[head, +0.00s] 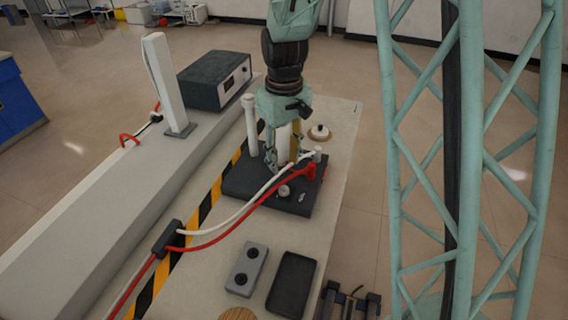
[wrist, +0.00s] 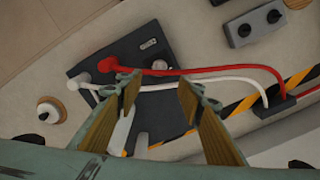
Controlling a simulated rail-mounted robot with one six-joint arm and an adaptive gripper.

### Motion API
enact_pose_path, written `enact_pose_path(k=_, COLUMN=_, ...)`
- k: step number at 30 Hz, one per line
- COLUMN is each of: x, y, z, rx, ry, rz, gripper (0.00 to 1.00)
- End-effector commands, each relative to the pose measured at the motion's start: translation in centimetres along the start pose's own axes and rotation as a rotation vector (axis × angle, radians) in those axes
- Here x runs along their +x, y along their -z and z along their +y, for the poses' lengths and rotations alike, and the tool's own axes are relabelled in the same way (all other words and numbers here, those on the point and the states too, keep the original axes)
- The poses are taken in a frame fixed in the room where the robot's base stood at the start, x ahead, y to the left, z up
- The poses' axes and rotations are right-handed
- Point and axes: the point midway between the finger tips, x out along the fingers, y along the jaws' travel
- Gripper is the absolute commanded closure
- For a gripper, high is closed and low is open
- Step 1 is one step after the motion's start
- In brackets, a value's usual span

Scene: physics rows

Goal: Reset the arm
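My gripper (head: 284,168) hangs from the arm over a dark base plate (head: 235,183). In the wrist view its two wood-coloured fingers (wrist: 158,92) are apart, with a clear gap between them. The dark plate (wrist: 150,65) lies beyond the fingertips, with a red cable (wrist: 215,70) and a white cable (wrist: 225,81) running across it. A pale post partly shows behind one finger in the wrist view. I cannot tell whether the fingers touch anything.
A white post (head: 251,125) stands at the plate's back left. A grey two-button box (head: 247,269) and a black tray (head: 291,285) lie at the front. A dark instrument box (head: 214,80) and tall white stand (head: 166,83) are on the left ledge. A round white knob (head: 319,132) sits behind.

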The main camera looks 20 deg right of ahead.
Motion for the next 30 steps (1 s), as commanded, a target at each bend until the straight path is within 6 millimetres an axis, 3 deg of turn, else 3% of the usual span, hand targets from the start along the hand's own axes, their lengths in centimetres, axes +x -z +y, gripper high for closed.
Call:
enact_pose_path(k=20, x=-0.3, y=0.0, z=0.0, rx=0.001, ry=0.000, rz=0.001, gripper=0.65)
enact_pose_path(k=30, x=-3.0, y=-1.0, z=-0.3, rx=0.016, ry=-0.007, rz=0.022, gripper=0.65)
